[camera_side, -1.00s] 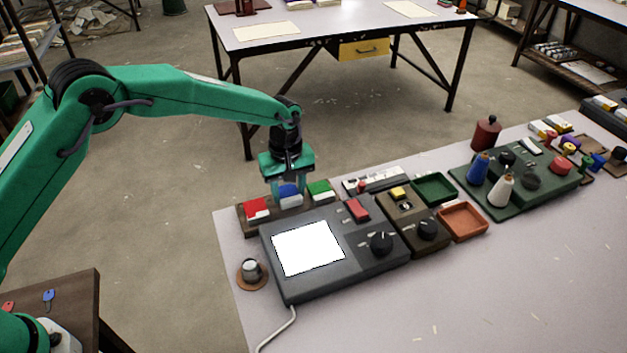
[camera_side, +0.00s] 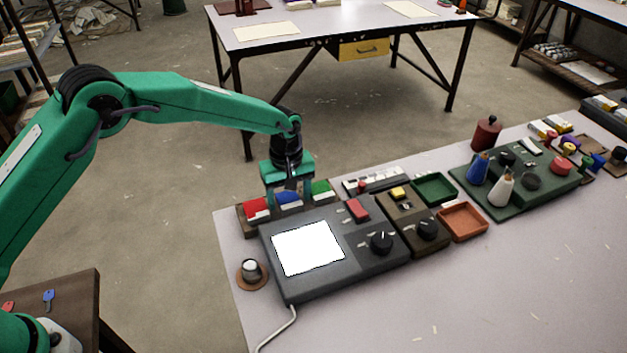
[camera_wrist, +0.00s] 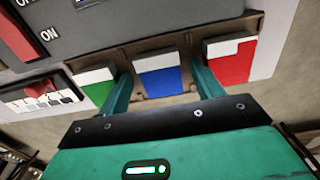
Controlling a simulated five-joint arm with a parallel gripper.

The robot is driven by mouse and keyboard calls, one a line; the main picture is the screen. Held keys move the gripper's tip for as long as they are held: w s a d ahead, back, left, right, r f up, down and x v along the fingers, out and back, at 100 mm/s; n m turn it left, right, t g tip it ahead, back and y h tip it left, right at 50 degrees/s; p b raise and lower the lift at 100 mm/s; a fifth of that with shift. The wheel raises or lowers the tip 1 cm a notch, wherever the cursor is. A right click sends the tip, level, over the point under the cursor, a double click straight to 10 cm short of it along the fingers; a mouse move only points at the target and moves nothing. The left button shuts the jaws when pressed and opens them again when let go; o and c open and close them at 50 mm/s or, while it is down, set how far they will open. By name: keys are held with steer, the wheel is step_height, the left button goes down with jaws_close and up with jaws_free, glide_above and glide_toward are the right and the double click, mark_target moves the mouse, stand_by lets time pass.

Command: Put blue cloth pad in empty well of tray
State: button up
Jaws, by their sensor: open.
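The blue cloth pad (camera_side: 288,198), with a white strip along one edge, lies in the middle well of a brown tray (camera_side: 242,222). A red pad (camera_side: 257,208) lies on one side of it and a green pad (camera_side: 319,189) on the other. My gripper (camera_side: 289,194) is open above the tray, with its fingers on either side of the blue pad. In the wrist view the blue pad (camera_wrist: 163,80) shows between the two spread fingers, with visible gaps to both. No empty well shows in the tray.
A grey console (camera_side: 330,250) with a white screen stands right in front of the tray. A small round knob (camera_side: 251,271) is at the table's left edge. Green (camera_side: 434,188) and orange (camera_side: 463,221) trays stand to the right.

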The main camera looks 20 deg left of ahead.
mark_target(289, 199)
steer(key=shift+r, duration=0.15)
step_height(289, 199, up, 12)
stand_by(0.7)
stand_by(0.5)
